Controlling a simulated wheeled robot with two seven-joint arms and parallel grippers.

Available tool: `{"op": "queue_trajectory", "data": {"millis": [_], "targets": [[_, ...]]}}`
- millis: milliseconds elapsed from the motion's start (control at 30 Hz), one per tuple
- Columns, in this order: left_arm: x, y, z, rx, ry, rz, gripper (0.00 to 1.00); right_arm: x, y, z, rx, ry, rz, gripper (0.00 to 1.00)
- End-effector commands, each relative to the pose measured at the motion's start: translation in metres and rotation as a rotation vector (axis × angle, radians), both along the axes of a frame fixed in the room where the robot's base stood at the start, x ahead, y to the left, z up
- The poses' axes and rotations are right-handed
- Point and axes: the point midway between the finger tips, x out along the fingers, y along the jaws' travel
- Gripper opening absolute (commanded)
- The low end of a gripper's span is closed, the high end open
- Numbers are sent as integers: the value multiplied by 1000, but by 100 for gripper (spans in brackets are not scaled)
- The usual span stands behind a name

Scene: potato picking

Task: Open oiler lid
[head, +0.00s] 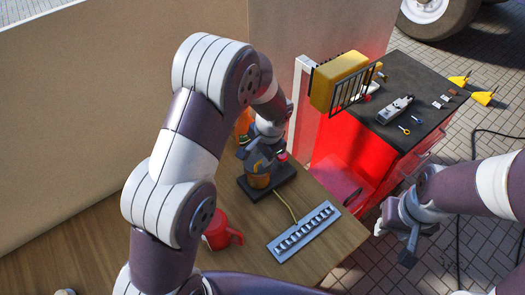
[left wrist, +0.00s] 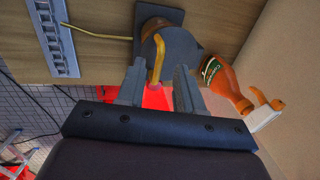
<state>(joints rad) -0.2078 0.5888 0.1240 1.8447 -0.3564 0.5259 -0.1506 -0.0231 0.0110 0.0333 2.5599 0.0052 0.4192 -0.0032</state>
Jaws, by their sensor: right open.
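The oiler (head: 258,179) has an orange-yellow body and stands on a dark base plate (head: 290,172) on the wooden table. In the head view my left arm partly covers the oiler's top. My right gripper (head: 393,243) is open and empty, off the table's right side.
A red mug (head: 219,232) and a grey slotted rack (head: 303,232) are on the table. An orange bottle (left wrist: 226,84) is close to my left gripper.

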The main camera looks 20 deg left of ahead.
Motion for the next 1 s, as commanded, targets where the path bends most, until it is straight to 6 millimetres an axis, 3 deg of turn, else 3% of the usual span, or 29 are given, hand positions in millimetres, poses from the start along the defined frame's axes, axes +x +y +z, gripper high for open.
{"op": "queue_trajectory", "data": {"millis": [133, 367, 400, 500, 1000], "targets": [[2, 2, -12, 0, 0, -1, 36, 0, 0, 4, 0, 0, 0, 43], [2, 2, -14, -1, -1, 0, 36, 0, 0, 3, 0, 0, 0, 43], [2, 2, -14, -1, -1, 0, 33, 0, 0, 3, 0, 0, 0, 43], [2, 2, -14, -1, -1, 0, 0, 0, 0, 3, 0, 0, 0, 43], [3, 1, -14, -2, -4, -1, 0, 0, 0, 3, 0, 0, 0, 43]]}}
